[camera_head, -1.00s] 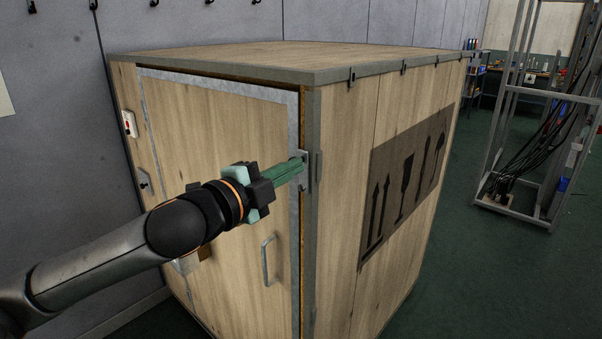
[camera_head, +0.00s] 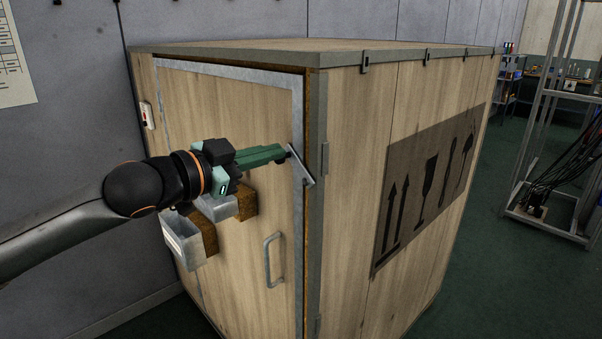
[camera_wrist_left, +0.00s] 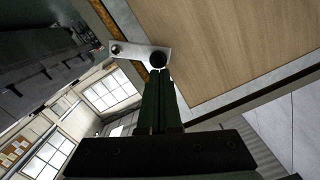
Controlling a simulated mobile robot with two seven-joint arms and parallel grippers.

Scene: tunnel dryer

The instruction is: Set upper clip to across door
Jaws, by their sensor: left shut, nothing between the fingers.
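The upper clip (camera_head: 301,168) is a small flat metal bar at the right edge of the dryer's wooden door (camera_head: 225,110). It is tilted, running from upper left to lower right over the metal edge strip. My left gripper (camera_head: 284,152), with green fingers, is shut and empty. Its tips are at the clip's upper end; I cannot tell whether they touch. In the left wrist view the gripper (camera_wrist_left: 159,80) points at the clip (camera_wrist_left: 135,50), near a dark round knob at one end of it. My right gripper is not in view.
A metal door handle (camera_head: 272,260) sits below the clip. Metal boxes (camera_head: 183,243) with brown blocks are on the door under my left gripper. A white switch box (camera_head: 147,115) is at left. A metal rack with cables (camera_head: 545,190) stands at right; green floor between is clear.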

